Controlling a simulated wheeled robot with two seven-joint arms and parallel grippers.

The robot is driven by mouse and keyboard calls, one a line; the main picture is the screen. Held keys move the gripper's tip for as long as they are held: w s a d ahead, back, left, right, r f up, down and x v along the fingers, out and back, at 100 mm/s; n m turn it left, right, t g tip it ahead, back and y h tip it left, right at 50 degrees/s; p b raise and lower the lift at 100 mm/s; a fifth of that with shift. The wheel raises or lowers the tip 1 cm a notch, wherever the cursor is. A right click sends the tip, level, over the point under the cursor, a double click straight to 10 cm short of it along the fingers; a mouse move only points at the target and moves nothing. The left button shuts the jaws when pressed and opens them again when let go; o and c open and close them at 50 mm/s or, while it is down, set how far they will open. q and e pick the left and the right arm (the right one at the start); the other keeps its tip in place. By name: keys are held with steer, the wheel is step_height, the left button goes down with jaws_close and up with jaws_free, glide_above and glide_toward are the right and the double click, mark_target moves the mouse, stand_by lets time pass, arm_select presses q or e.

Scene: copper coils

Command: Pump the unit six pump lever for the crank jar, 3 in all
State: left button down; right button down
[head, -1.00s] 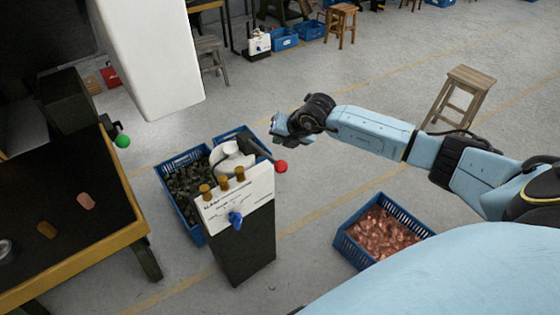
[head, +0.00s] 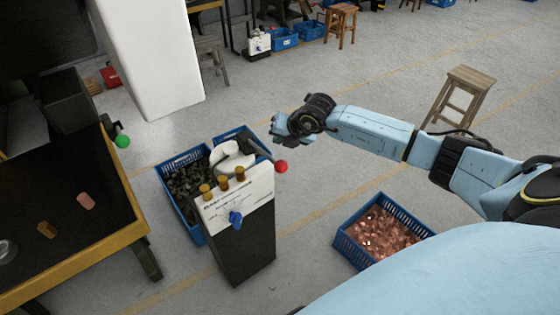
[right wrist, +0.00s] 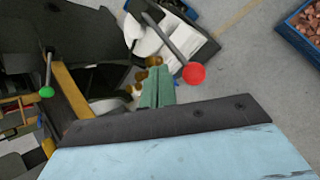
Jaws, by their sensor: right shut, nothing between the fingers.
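A pump unit with a black cabinet (head: 240,245) and a white sloped panel (head: 250,198) stands on the floor at the middle. Its panel has several brass-coloured posts and a blue knob (head: 236,219); the label is too small to read. Its dark lever ends in a red ball (head: 281,167), which also shows in the right wrist view (right wrist: 194,73). My right gripper (head: 276,133) is beyond and above the red ball, apart from it. Its green fingers (right wrist: 158,88) are together and empty. My left gripper is out of view. I cannot make out a crank jar.
A blue crate (head: 180,205) of dark pieces stands behind the unit. Another blue crate (head: 343,246) with copper scrap is at the right. A dark bench (head: 130,232) with a green-balled lever (head: 122,141) is at the left. A wooden stool (head: 468,78) stands farther back.

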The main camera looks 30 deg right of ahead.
stand_by(0.8)
steer(key=s+a+f+m+y+b, duration=0.2)
steer(key=a+f+m+y, duration=0.15)
steer(key=f, duration=0.45)
steer(key=s+a+f+m+y+b, duration=0.25)
steer(key=a+f, duration=0.25)
steer(key=f, duration=0.4)
steer(key=s+d+f+m+t+h+b, duration=0.1)
steer(key=s+f+m+h+b, duration=0.1)
steer(key=s+f+m, duration=0.5)
steer(key=s+d+f+m+t+h+b, duration=0.1)
steer(key=s+f+m+t+h+b, duration=0.15)
steer(key=f, duration=0.85)
steer(key=s+f+m+g+h+b, duration=0.3)
steer(key=s+f+m+g, duration=0.3)
steer(key=s+f, duration=1)
steer(key=s+a+f+m+g+b, duration=0.1)
steer(key=s+f+m+g, duration=0.1)
steer(key=s, duration=0.9)
steer(key=s+a+f+m+g, duration=0.2)
steer(key=s+f+m, duration=0.1)
steer(key=s, duration=0.8)
steer(key=shift+b, duration=0.35)
steer(key=shift+f, duration=0.1)
